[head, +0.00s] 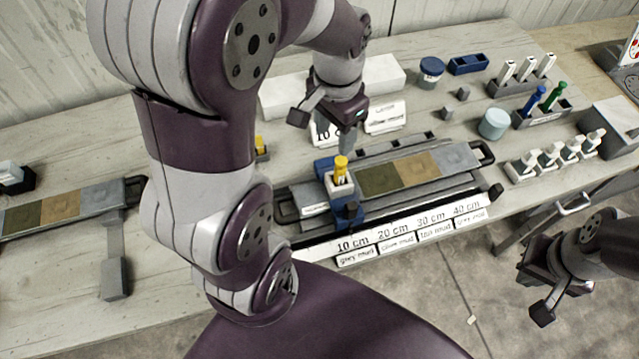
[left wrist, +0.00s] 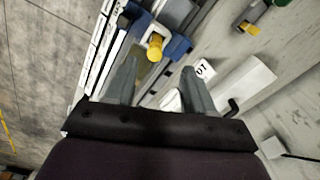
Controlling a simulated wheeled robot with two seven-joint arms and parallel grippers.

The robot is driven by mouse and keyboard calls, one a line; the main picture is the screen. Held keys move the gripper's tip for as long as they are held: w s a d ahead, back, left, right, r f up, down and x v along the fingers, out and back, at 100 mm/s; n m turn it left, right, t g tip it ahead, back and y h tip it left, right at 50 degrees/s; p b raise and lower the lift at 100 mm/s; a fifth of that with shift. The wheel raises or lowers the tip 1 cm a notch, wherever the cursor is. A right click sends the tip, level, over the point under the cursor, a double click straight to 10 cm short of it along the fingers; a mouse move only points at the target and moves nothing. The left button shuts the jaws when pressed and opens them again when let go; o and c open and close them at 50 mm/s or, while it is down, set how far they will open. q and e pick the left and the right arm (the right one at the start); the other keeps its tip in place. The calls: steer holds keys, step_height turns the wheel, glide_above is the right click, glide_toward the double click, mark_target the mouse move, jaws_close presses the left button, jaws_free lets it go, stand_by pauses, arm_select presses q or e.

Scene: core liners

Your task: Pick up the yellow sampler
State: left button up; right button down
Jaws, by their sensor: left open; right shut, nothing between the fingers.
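The yellow sampler (head: 340,170) stands upright in a white and blue holder (head: 346,213) at the left part of the core tray. It also shows in the left wrist view (left wrist: 155,46), ahead of and between the fingertips. My left gripper (head: 325,133) is open and empty, above and just behind the sampler, not touching it. Its two fingers show in the left wrist view (left wrist: 160,68). My right gripper (head: 537,293) is shut and empty, low at the right, beyond the table's front edge and far from the sampler.
The core tray (head: 484,152) has coloured sections and a depth scale (head: 395,232) in front. A second yellow-topped piece (head: 261,143) is partly hidden behind my left arm. White cards (head: 386,117) stand behind the tray. Racks of white samplers (head: 550,156) and a jar (head: 494,123) stand at right.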

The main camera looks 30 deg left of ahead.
mark_target(340, 161)
arm_select(q)
steer(key=f, duration=0.1)
steer(key=w+f, duration=0.1)
steer(key=f, duration=0.1)
steer(key=d+f, duration=0.1)
steer(key=f, duration=0.1)
steer(key=shift+w, duration=0.2)
steer(key=f, duration=0.3)
steer(key=f+p, duration=0.1)
steer(key=f, duration=0.1)
steer(key=shift+s+a, duration=0.1)
steer(key=shift+s, duration=0.25)
steer(key=shift+w+f, duration=0.2)
steer(key=shift+w, duration=0.05)
steer(key=shift+s, duration=0.1)
jaws_close()
